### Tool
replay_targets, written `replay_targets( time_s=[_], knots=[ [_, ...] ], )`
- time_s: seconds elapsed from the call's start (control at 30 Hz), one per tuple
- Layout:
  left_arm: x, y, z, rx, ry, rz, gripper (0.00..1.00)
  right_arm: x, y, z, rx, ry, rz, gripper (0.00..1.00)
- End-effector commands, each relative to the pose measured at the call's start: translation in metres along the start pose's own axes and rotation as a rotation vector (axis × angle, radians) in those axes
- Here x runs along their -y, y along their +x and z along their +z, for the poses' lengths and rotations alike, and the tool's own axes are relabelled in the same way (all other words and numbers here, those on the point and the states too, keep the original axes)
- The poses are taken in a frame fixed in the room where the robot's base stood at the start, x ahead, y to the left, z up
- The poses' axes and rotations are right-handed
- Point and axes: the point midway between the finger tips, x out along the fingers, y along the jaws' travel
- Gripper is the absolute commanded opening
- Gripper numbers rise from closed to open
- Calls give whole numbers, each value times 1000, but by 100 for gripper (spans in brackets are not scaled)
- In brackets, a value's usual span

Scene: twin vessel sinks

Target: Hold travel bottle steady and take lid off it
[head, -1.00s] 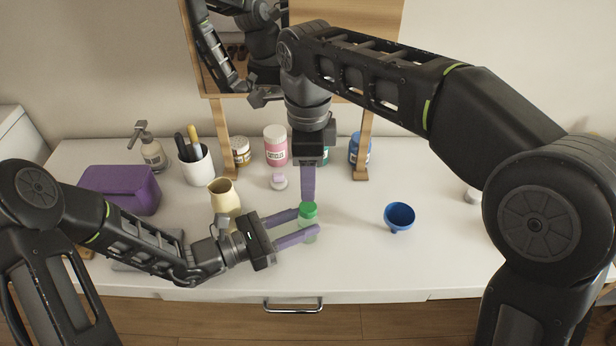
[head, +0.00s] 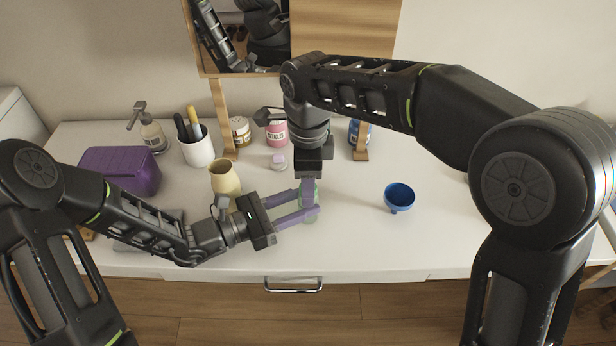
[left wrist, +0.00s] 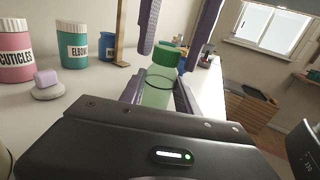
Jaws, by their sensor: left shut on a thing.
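The travel bottle is a clear, pale green bottle (left wrist: 157,92) with a darker green lid (left wrist: 165,56), standing upright on the counter. In the head view the fingers largely hide the bottle and its lid. My left gripper (head: 308,203) comes in from the left, low, and is shut on the bottle's body, one finger on each side; its fingers also flank the bottle in the left wrist view. My right gripper (left wrist: 170,58) points straight down from above. Its two fingers are apart on either side of the lid, which sits on the bottle.
A blue funnel-like cup (head: 399,197) stands to the right on clear counter. A cream jug (head: 224,180) is close behind my left gripper. A pink jar (head: 277,133), a mirror stand (head: 229,120), a white brush cup (head: 197,148) and a purple box (head: 120,172) are behind.

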Motion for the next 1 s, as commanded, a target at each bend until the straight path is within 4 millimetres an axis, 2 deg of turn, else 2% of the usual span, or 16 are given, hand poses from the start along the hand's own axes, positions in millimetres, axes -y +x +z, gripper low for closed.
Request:
replay_targets(
  time_s=[0.07,0.67,1.0],
  knots=[
    [0,0,0,0,0,0,0,0,0,0,0,0,0,50],
    [0,0,0,0,0,0,0,0,0,0,0,0,0,1],
    [0,0,0,0,0,0,0,0,0,0,0,-10,-1,0]
  ],
)
